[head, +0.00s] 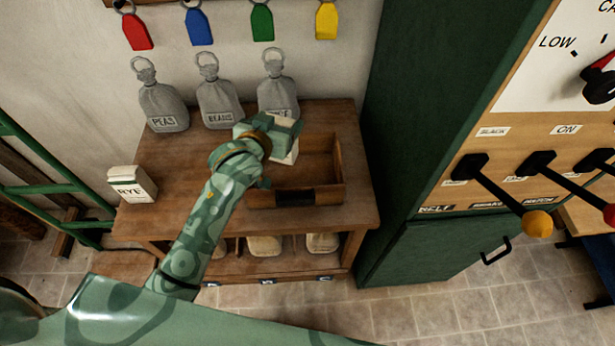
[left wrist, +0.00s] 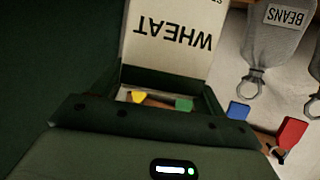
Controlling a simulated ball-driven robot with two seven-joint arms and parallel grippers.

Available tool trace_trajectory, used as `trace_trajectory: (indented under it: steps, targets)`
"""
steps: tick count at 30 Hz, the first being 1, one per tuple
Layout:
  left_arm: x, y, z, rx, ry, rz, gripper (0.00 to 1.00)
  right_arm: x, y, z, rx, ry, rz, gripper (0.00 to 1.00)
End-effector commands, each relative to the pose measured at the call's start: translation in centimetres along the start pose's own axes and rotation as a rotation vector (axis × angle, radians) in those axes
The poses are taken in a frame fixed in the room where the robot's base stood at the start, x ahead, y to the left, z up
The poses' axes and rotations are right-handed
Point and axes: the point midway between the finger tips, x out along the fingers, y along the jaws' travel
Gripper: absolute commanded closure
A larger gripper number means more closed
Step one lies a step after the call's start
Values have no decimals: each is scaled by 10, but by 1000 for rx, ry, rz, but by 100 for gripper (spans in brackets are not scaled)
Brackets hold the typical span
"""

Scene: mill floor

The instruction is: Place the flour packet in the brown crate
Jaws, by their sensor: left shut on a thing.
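My left gripper (head: 268,138) is shut on a white packet (head: 290,156). In the left wrist view the packet (left wrist: 168,42) reads WHEAT, upside down in the picture, and sits between the two fingers. The brown crate (head: 322,194) is an open wooden box on the right part of the wooden table. In the head view the packet shows at the crate's back left, overlapping its edge; I cannot tell how high it is above it. Another white packet, marked RYE (head: 132,185), stands at the table's left edge. My right gripper is not in view.
Grey sacks marked PEAS (head: 163,100) and BEANS (head: 218,100), plus a third sack (head: 277,95), stand along the table's back. A tall green cabinet (head: 415,120) with levers rises close to the right. The table top (head: 180,165) is clear between RYE and my arm.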

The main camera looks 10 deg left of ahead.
Motion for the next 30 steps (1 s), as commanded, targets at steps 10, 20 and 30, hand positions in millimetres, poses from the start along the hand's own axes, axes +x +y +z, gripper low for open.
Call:
trace_trajectory:
  steps: [10, 20, 30]
  targets:
    - [20, -2, 52, 5, 0, 11, 81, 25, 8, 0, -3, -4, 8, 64]
    - [39, -2, 97, 5, -1, 11, 81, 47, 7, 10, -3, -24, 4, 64]
    - [39, -2, 96, 4, 2, 11, 81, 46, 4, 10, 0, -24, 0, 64]
